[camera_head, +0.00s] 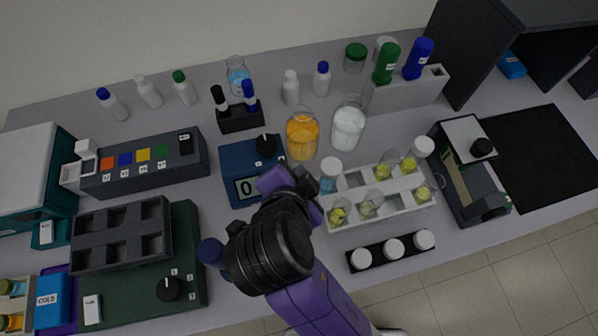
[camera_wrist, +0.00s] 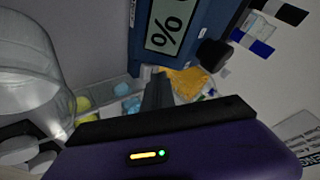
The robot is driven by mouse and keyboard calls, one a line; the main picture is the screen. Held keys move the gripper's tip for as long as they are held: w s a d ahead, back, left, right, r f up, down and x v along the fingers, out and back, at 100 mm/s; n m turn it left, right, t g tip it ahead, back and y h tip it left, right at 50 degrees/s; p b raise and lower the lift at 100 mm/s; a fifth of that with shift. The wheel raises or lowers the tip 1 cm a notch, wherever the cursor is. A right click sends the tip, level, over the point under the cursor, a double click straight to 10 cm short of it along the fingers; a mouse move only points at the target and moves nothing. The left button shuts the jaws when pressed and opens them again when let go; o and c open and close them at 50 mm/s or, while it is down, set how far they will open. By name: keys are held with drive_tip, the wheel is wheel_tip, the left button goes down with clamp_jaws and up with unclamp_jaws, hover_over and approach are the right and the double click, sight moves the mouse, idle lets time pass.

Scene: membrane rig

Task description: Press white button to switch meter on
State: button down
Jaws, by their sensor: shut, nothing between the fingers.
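The blue meter box (camera_head: 240,165) stands mid-bench in the head view, with a pale display (camera_head: 246,187) reading 0 and a black knob (camera_head: 266,144) on top. In the wrist view the meter (camera_wrist: 205,20) is at the top, its display (camera_wrist: 165,25) showing a % sign, with the black knob (camera_wrist: 213,52) beside it. My gripper (camera_wrist: 158,88) is shut and empty, close to the meter's display side. In the head view my purple gripper (camera_head: 285,187) covers the area right of the display. I cannot make out a white button on the meter; whether the fingertips touch anything is unclear.
An orange-filled bottle (camera_head: 302,138) and a white-filled bottle (camera_head: 348,125) stand close right of the meter. A white vial rack (camera_head: 385,209) is at the right. A black pen holder (camera_head: 240,118) stands behind; a grey box with coloured squares (camera_head: 150,170) is at the left.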

drive_tip(key=shift+r+p, duration=0.45)
drive_tip(key=shift+r, duration=0.2)
wheel_tip(320, 180, up, 6)
drive_tip(key=p, duration=0.5)
idle(0.5)
